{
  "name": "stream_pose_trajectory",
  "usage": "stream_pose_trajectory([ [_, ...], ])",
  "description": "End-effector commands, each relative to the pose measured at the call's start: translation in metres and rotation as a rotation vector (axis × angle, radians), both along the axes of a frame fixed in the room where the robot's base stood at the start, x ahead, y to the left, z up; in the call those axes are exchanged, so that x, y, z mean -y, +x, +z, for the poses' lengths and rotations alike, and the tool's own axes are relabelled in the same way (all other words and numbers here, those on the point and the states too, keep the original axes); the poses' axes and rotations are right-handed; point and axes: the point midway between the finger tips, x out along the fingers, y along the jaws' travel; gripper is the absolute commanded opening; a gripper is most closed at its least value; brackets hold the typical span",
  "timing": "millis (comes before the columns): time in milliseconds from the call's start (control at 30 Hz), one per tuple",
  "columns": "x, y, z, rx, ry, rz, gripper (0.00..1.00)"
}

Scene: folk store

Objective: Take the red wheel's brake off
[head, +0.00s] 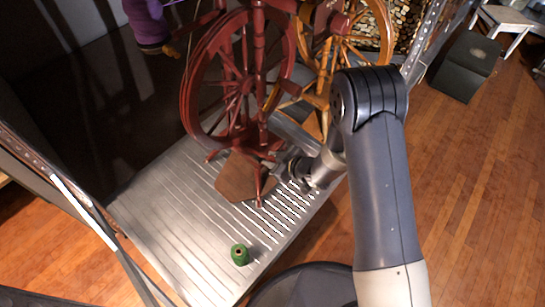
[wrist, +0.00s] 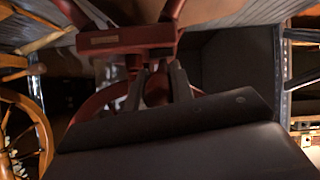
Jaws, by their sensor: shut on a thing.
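The red spinning wheel (head: 191,88) stands upright on a ribbed grey platform in the head view. My gripper reaches in at its right side, low among its posts; in that view the fingertips are hidden. In the wrist view my gripper's two dark fingers (wrist: 161,84) are close together on a small dark red part (wrist: 156,90) of the wheel. A red crossbar (wrist: 125,39) with a small plate lies just beyond the fingertips. I cannot make out clearly which part is the brake.
A yellow wooden wheel (head: 385,30) stands close behind on the right; it also shows in the wrist view (wrist: 42,132). A green spool (head: 240,255) stands on the platform (head: 165,215) in front. A metal rack post (head: 425,42) and a dark box (head: 467,66) are at right.

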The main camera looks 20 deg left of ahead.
Motion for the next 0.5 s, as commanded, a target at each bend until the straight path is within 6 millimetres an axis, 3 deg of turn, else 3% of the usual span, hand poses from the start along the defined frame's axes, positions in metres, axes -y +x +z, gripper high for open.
stream_pose_trajectory([
  [400,-0.0001,0.0000,0.0002,-0.003,-0.011,0.000,0.00],
  [433,-0.0002,0.0000,0.0002,-0.003,-0.011,0.000,0.23],
  [500,-0.0003,0.0001,0.0003,-0.002,-0.010,0.000,0.29],
])
